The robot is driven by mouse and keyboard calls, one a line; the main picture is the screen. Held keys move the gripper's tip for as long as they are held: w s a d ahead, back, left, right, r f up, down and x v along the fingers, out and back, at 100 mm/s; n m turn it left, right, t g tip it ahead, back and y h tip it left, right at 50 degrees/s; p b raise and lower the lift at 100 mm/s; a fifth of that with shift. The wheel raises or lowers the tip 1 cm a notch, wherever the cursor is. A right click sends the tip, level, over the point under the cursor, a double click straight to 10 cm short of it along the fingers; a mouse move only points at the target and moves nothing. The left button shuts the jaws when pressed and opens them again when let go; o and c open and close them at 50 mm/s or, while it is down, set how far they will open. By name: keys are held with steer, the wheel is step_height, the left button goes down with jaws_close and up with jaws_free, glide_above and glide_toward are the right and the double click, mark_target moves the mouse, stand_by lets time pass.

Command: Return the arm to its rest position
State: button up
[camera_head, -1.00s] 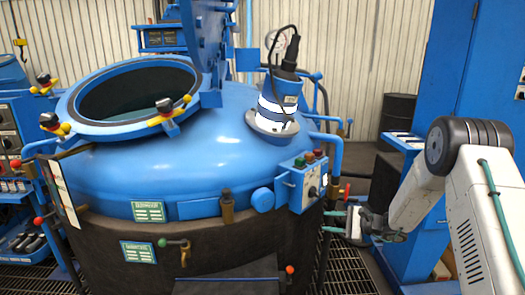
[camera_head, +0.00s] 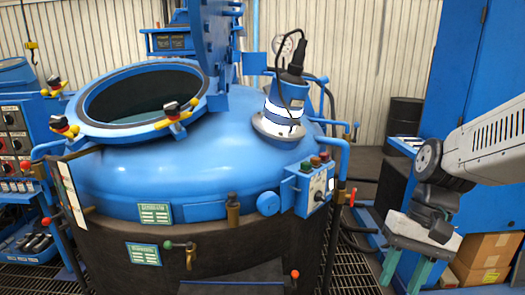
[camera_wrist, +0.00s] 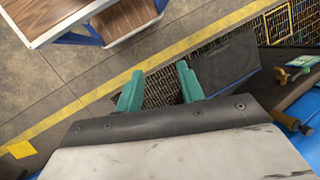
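My gripper (camera_head: 404,274) hangs at the right of the head view, right of the furnace, with its teal fingers pointing down. Its fingers also show in the wrist view (camera_wrist: 159,80), spread apart with nothing between them, so it is open and empty. My arm reaches in from the right edge, folded near the blue cabinet.
A control box (camera_head: 314,187) with buttons juts from the furnace's right side. Cardboard boxes (camera_head: 485,258) stand below my arm at the right. A black barrel (camera_head: 405,116) is behind. The wrist view shows a wood-topped table (camera_wrist: 115,18) and floor with a yellow line (camera_wrist: 95,97).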

steer(key=s+d+r+n+t+h, duration=0.1)
steer(key=s+r+t, duration=0.1)
steer(key=s, duration=0.3)
steer(key=s+r+n+t+h, duration=0.1)
steer(key=s+r+t+h, duration=0.1)
steer(key=s+r, duration=0.1)
steer(key=shift+s+d+r+n, duration=0.3)
steer(key=shift+s+d, duration=0.1)
steer(key=shift+s, duration=0.5)
